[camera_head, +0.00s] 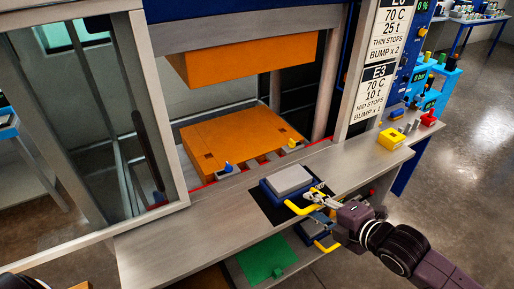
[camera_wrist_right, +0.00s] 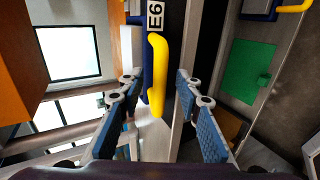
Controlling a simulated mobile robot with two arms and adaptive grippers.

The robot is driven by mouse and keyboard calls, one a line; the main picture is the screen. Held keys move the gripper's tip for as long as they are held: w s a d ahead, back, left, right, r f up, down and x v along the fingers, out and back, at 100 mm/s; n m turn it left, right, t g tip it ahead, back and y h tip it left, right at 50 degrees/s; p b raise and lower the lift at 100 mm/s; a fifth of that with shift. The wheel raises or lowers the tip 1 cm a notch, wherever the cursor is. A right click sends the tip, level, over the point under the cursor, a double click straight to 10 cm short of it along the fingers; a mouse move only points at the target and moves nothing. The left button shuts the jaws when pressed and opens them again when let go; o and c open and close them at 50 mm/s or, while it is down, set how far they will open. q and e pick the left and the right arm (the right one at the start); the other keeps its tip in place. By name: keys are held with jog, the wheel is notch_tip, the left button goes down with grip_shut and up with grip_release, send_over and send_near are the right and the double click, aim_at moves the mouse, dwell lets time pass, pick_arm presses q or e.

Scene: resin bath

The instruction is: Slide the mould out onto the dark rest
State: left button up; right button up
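The mould (camera_head: 288,181) has a grey top on a blue base and lies on the dark rest (camera_head: 265,209) on the metal ledge in front of the press. Its yellow handle (camera_head: 303,209) points toward my right arm. The wrist view shows the handle (camera_wrist_right: 157,75) beside an E6 label. My right gripper (camera_head: 318,200) is at the handle. In the wrist view the blue-padded fingers of my right gripper (camera_wrist_right: 157,95) are apart, one each side of the handle, with gaps showing. My left gripper is not in view.
The press has an orange upper block (camera_head: 245,62) above an orange lower plate (camera_head: 235,140). A yellow block (camera_head: 391,138) and a red part (camera_head: 428,117) sit on the ledge at right. A lower shelf holds a green mat (camera_head: 262,258) and another yellow-handled blue item (camera_head: 308,236). The ledge's left part is clear.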

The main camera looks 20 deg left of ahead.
jog(key=p+v, duration=0.4)
jog(key=v, duration=0.2)
jog(key=shift+w+d+r, duration=0.15)
jog(key=shift+w, duration=0.05)
jog(key=shift+p+v, duration=0.45)
jog(key=shift+v, duration=0.4)
jog(key=v, duration=1.2)
